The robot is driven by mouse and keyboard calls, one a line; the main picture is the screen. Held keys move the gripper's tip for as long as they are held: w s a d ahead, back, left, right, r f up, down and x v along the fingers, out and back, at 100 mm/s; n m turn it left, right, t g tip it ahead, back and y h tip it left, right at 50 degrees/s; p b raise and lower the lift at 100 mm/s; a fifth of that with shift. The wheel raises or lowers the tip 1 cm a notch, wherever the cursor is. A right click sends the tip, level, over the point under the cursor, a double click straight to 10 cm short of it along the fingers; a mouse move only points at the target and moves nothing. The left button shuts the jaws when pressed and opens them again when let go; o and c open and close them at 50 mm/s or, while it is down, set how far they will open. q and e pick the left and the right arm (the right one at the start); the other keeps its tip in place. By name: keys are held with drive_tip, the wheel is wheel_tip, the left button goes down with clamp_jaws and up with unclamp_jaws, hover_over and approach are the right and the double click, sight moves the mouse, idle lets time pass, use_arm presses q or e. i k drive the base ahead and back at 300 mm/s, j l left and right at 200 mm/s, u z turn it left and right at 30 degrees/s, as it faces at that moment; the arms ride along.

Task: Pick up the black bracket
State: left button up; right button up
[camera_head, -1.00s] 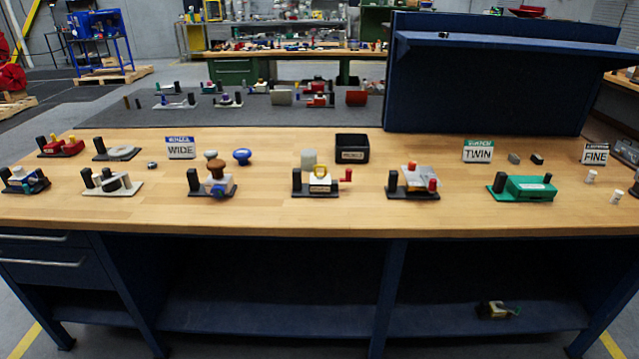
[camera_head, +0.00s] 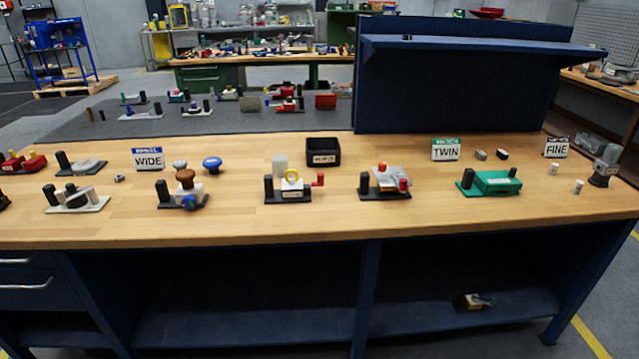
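No part clearly reads as the black bracket at this size. A small black piece (camera_head: 502,154) lies right of the TWIN sign (camera_head: 445,150), beside a small grey piece (camera_head: 481,154). Black posts and bases also show on several fixtures: one with a brown knob (camera_head: 185,177), one with a yellow handle (camera_head: 291,181), one with red parts (camera_head: 388,177) and a green one (camera_head: 495,182). All stand on the wooden workbench (camera_head: 330,224). Neither of my grippers is in view.
An open black bin (camera_head: 323,152) stands at mid-bench. WIDE (camera_head: 149,159) and FINE (camera_head: 557,147) signs stand left and right. A blue panel with a shelf (camera_head: 455,90) rises behind the bench. The front strip of the bench top is clear.

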sight(298, 193)
drive_tip(key=i, duration=1.5)
